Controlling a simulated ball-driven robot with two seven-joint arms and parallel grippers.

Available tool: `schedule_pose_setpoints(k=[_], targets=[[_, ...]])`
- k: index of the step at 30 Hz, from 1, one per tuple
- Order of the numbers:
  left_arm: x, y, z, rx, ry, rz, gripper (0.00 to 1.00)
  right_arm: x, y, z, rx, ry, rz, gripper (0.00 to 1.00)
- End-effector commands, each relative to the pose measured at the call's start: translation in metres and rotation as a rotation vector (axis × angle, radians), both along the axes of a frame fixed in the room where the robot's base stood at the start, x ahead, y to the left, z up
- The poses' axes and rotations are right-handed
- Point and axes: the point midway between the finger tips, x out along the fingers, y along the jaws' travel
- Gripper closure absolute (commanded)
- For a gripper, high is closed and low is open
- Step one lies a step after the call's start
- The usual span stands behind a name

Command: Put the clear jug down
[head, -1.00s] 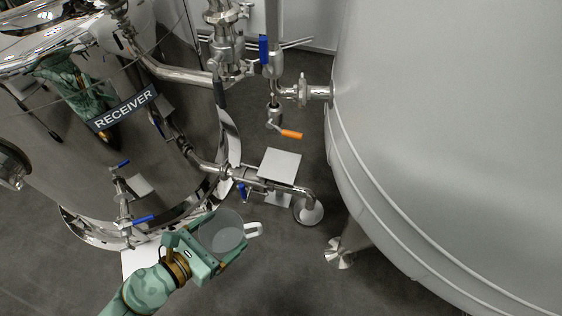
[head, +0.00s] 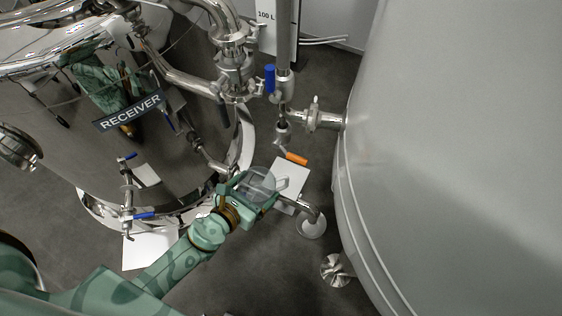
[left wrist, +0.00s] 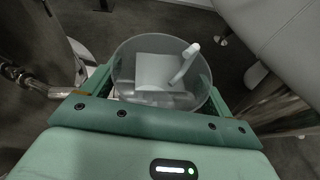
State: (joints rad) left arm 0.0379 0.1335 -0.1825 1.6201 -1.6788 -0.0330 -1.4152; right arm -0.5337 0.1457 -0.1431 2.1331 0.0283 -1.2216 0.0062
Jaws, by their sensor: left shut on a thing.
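My left gripper (head: 254,190) is shut on the clear jug (head: 262,180), which is held in front of the receiver tank. In the left wrist view the jug (left wrist: 143,100) is seen from above between the fingers, with its white handle (left wrist: 186,62) toward the top right. A white square plate (head: 291,178) lies just right of the jug in the head view. In the left wrist view a pale square (left wrist: 155,68) shows through or beyond the jug. I cannot tell how high the jug is above the plate. My right gripper is not in view.
The steel receiver tank (head: 170,150) stands at left and a large grey tank (head: 460,150) at right. A valve with an orange handle (head: 297,159) hangs just above the plate. A pipe with a blue handle (head: 270,78) rises behind. A white sheet (head: 150,250) lies on the floor.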

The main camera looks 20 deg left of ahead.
Motion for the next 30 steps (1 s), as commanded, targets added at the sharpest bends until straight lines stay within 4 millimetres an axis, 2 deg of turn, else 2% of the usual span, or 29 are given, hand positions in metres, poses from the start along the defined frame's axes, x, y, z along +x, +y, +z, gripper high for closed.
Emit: schedule_pose_setpoints(k=[1, 6, 12, 18, 19, 24, 30], targets=[[0.014, -0.002, 0.006, 0.0, -0.009, 0.001, 0.4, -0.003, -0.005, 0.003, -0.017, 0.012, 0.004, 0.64], [0.059, -0.011, 0.005, -0.003, -0.007, 0.001, 0.4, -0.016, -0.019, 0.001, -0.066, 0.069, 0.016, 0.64], [0.098, -0.018, -0.001, 0.001, -0.001, 0.0, 0.4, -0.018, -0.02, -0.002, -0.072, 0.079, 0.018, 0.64], [0.118, -0.021, 0.0, -0.001, -0.001, -0.001, 0.4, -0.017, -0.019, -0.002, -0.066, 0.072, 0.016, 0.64], [0.116, -0.021, -0.008, -0.001, 0.004, -0.001, 0.4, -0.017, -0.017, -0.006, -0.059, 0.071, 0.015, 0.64], [0.114, -0.02, -0.034, 0.001, 0.01, 0.0, 0.4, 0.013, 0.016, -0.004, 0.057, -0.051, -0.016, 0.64], [0.115, -0.02, -0.038, 0.001, 0.002, -0.001, 0.4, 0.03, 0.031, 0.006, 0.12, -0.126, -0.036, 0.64]])
